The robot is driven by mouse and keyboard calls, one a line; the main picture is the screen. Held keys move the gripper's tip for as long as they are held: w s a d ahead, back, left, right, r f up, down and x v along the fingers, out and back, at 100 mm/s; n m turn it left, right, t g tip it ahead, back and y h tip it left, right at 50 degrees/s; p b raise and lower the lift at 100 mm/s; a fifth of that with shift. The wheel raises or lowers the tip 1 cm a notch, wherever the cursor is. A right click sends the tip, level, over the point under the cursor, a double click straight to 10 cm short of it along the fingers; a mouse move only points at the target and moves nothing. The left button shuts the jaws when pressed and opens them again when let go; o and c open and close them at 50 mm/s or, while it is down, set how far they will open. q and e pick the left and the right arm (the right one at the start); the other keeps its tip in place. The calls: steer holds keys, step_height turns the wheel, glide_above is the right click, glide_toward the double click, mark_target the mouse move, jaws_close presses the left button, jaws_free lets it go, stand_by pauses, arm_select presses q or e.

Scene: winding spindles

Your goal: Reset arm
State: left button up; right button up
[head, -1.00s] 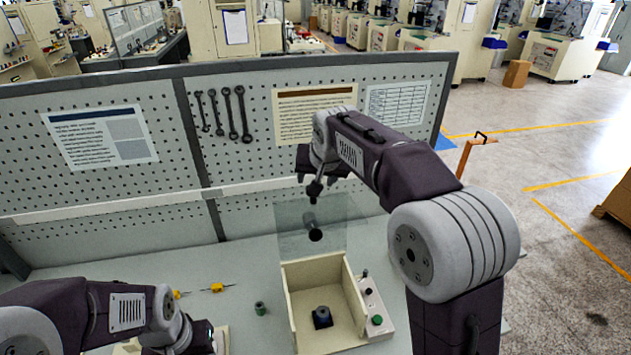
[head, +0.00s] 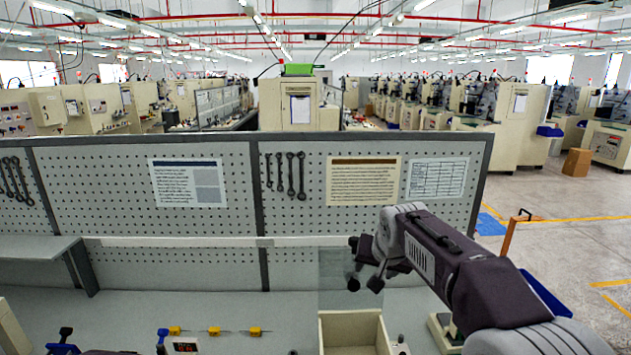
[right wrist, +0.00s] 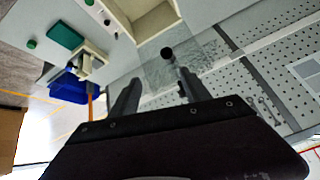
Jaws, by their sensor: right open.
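My right gripper (head: 364,284) is raised above the bench in front of the pegboard, open with nothing between its fingers. In the right wrist view its two dark fingers (right wrist: 158,92) stand apart. The cream open-topped box (head: 322,332) is below it at the bottom edge of the head view, with its inside mostly cut off. A clear raised cover (head: 335,262) stands behind the box, partly behind my gripper. The cover with a dark round knob (right wrist: 167,53) also shows in the right wrist view.
The pegboard (head: 120,190) with wrenches and sheets runs behind the bench. Several small yellow-ended parts (head: 214,330) lie left of the box. A blue bin (head: 546,292) is at the right, partly behind my arm. The bench middle (head: 230,305) is mostly clear.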

steer(key=s+d+f+n+g+b, duration=0.1)
steer(key=s+f+b, duration=0.4)
steer(key=s+f, duration=0.8)
steer(key=s+d+f+n+g+b, duration=0.1)
steer(key=s+d+f+g+b, duration=0.2)
steer(key=s+f, duration=1)
step_height(320, 180, down, 8)
steer(key=shift+s+r+n+g+b, duration=0.2)
steer(key=shift+s+n+g+b, duration=0.1)
steer(key=shift+g+b, duration=0.65)
steer(key=shift+w, duration=0.1)
